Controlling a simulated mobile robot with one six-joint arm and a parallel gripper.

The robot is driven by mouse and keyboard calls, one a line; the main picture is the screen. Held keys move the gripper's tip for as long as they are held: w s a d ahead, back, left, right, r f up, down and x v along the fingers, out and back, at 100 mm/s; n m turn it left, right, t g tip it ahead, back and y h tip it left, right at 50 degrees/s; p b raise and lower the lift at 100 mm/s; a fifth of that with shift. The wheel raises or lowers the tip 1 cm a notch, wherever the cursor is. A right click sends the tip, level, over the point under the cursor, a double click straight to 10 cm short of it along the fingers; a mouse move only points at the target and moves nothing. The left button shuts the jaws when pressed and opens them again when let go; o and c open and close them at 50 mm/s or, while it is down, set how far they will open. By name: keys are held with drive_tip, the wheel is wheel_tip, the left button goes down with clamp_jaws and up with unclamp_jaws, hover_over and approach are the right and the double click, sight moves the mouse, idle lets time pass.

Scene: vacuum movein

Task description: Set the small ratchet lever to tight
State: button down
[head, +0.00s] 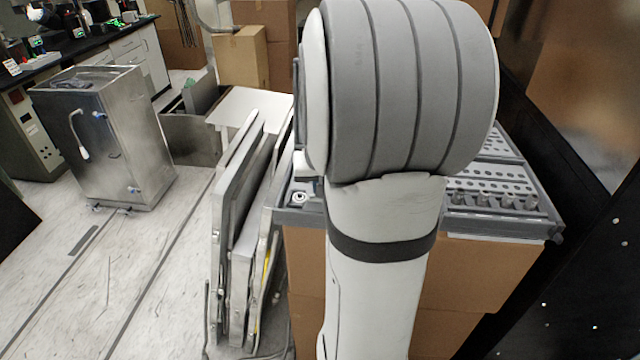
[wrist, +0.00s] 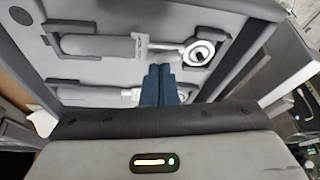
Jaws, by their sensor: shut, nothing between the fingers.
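In the wrist view a ratchet (wrist: 105,45) with a grey handle and a round head lies in a grey tray (wrist: 75,68). A second ratchet handle (wrist: 95,96) lies nearer to me, parallel to it and partly hidden behind my gripper. I cannot tell for sure which is the small one, nor how its lever is set. My gripper (wrist: 160,70) has blue fingers, shut together and empty, with the tips by the first ratchet's neck, close to its head; contact is unclear. In the head view my arm hides the gripper and most of the ratchets; a round ratchet head (head: 299,197) shows at the tray's left end.
The tray of sockets (head: 495,185) rests on cardboard boxes (head: 470,275). Folded grey panels (head: 240,240) stand close on its left, and a dark wall (head: 590,270) with bolts is on its right. A metal cabinet (head: 115,140) stands farther left, with open floor before it.

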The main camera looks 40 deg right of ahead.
drive_tip(key=shift+w, duration=0.1)
drive_tip(key=shift+w+a, duration=0.3)
drive_tip(key=shift+w, duration=0.35)
drive_tip(key=shift+w+d+r, duration=0.15)
drive_tip(key=shift+w, duration=0.35)
drive_tip(key=w, duration=0.3)
drive_tip(key=shift+d, duration=0.3)
drive_tip(key=shift+d+r, duration=0.1)
drive_tip(key=shift+r, duration=0.7)
drive_tip(key=d+v, duration=0.1)
drive_tip(key=v, duration=0.7)
drive_tip(key=shift+s+a+r+b, duration=0.2)
drive_tip(key=shift+s+a+b, duration=0.15)
drive_tip(key=shift+s, duration=0.1)
